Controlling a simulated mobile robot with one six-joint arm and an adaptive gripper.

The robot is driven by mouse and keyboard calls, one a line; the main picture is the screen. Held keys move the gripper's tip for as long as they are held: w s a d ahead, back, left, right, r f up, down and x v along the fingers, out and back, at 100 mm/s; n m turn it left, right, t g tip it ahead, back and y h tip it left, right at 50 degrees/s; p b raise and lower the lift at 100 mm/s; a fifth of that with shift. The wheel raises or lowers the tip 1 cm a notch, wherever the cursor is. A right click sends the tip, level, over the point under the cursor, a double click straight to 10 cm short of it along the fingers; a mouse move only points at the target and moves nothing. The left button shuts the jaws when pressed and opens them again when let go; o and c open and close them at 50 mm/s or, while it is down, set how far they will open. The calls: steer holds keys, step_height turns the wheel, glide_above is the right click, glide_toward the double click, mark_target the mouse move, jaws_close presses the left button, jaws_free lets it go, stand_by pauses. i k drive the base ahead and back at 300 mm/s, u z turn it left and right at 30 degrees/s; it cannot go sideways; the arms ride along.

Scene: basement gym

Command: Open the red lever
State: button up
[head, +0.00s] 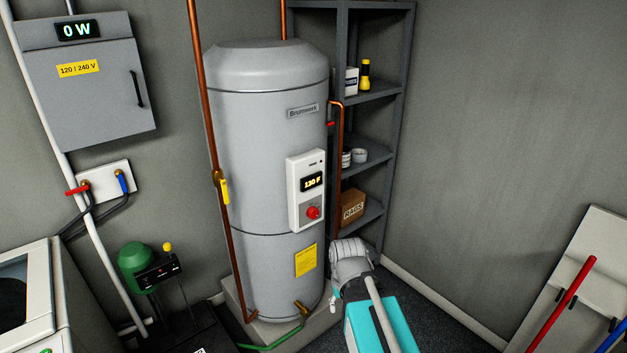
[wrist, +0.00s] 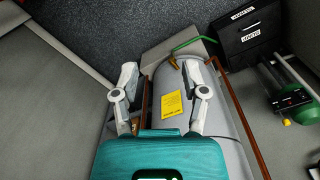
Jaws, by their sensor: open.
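In the head view, a red lever (head: 77,190) sits on the left valve of a white wall plate (head: 108,181), next to a blue lever (head: 122,180). Another small red handle (head: 330,124) is on the copper pipe right of the water heater (head: 268,110). My gripper (wrist: 160,70) is open and empty in the wrist view, with its two fingers spread over the lower tank and its yellow label (wrist: 172,104). Neither red handle shows in the wrist view. In the head view my arm is at the lower right of the heater, far from the wall plate.
A yellow-handled valve (head: 223,190) is on the left copper pipe. The heater panel (head: 306,190) has a red knob. A green pump (head: 137,268) and a white appliance (head: 30,295) stand left. A dark shelf (head: 372,95) is behind. A rack (head: 590,265) leans right.

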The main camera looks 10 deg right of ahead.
mark_target(84, 187)
steer(key=k, duration=1.35)
steer(key=u, duration=0.35)
steer(key=i, duration=0.7)
steer(key=u, duration=1.05)
steer(key=i, duration=1.55)
steer(key=z, duration=0.05)
